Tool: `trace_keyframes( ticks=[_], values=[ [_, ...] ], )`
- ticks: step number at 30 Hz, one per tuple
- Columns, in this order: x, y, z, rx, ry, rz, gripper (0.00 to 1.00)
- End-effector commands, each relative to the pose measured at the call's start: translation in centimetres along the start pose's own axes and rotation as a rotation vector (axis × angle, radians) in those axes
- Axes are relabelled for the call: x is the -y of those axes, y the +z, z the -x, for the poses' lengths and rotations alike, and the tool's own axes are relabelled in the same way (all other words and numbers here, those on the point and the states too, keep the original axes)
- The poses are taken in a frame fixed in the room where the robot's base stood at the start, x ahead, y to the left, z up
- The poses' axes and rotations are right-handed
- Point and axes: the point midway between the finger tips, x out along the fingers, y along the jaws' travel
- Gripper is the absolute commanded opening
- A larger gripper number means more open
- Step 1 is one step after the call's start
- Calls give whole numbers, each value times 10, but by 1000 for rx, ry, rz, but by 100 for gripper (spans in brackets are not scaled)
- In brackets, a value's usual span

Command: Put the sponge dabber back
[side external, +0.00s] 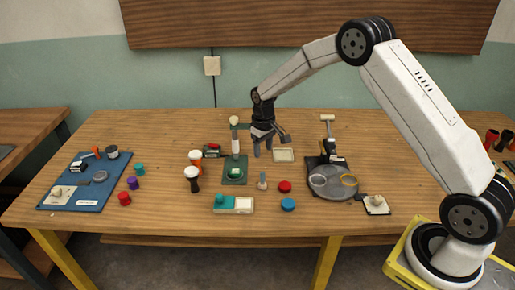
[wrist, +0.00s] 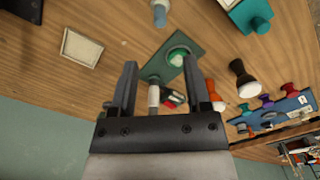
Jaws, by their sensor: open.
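My gripper (side external: 263,150) is open and empty above the middle of the table, just right of a green-based stand (side external: 234,180). In the wrist view my gripper (wrist: 160,66) has its fingers wide apart, with part of the stand (wrist: 190,45) showing beyond them. A small upright piece with a grey-blue part and a pale part (side external: 262,181) stands on the wood in front of the gripper; it also shows in the wrist view (wrist: 160,12). It may be the sponge dabber, but it is too small to be sure. Nothing touches it.
A cream tray (side external: 284,155) and a dark round fixture (side external: 333,190) lie right. A blue mat (side external: 85,203) is far left.

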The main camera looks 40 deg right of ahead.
Motion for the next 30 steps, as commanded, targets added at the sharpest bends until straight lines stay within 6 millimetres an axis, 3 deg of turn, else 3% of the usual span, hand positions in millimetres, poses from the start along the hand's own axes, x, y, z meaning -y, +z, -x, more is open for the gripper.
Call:
trace_keyframes(
  ticks=[20, 26, 30],
  values=[
    [5, 8, 9, -13, 2, 1, 62],
    [18, 34, 28, -43, 5, 2, 62],
    [30, 62, 45, -74, 7, 2, 62]
  ],
)
